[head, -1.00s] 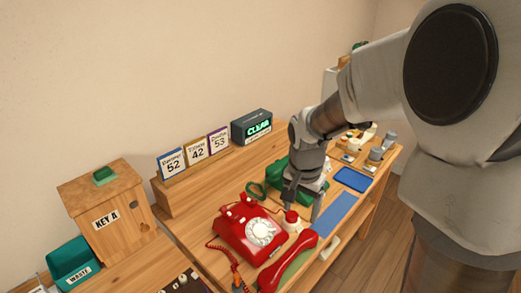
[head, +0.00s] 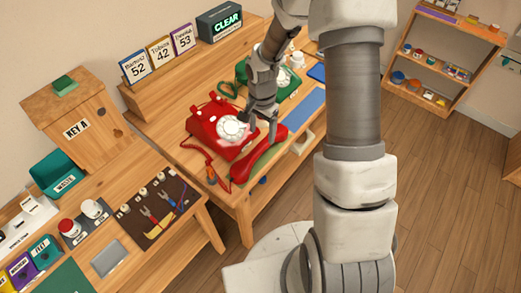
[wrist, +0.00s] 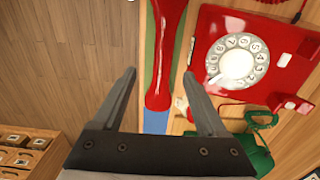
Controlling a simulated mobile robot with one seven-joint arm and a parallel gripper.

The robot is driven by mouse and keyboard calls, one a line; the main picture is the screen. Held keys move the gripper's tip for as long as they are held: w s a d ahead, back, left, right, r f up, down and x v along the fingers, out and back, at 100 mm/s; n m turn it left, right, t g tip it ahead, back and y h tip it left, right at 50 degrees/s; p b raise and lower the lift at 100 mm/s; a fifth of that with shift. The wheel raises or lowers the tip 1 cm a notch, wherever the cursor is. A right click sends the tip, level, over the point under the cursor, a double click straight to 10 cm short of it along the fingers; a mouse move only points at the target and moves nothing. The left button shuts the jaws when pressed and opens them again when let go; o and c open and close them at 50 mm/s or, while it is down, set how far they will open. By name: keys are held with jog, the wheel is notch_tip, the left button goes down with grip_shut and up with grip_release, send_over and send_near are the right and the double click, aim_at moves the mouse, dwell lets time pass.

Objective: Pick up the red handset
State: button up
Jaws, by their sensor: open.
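The red handset (head: 258,158) lies on a green strip at the table's front edge, beside the red dial phone (head: 208,130). A red cord runs near its near end. My gripper (head: 261,130) is open and points down over the far part of the handset. In the wrist view the handset (wrist: 162,55) runs lengthwise between the lines of my two open fingers (wrist: 160,74). Nothing is held. I cannot tell how far the fingertips are above the handset. The red phone's dial (wrist: 237,62) is right of my fingers in the wrist view.
A green phone (head: 285,80) stands behind my gripper. A blue strip (head: 299,112) lies right of the handset. A tool mat (head: 158,208) with pliers is on the left table. A shelf (head: 440,55) stands far right. Open floor (head: 435,180) lies in front.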

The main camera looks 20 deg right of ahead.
aim_at(260, 146)
jog(key=shift+w+a+f, duration=0.1)
jog(key=shift+f, duration=2.05)
jog(key=shift+w+f, duration=0.1)
jog(key=shift+f, duration=2.05)
grip_shut()
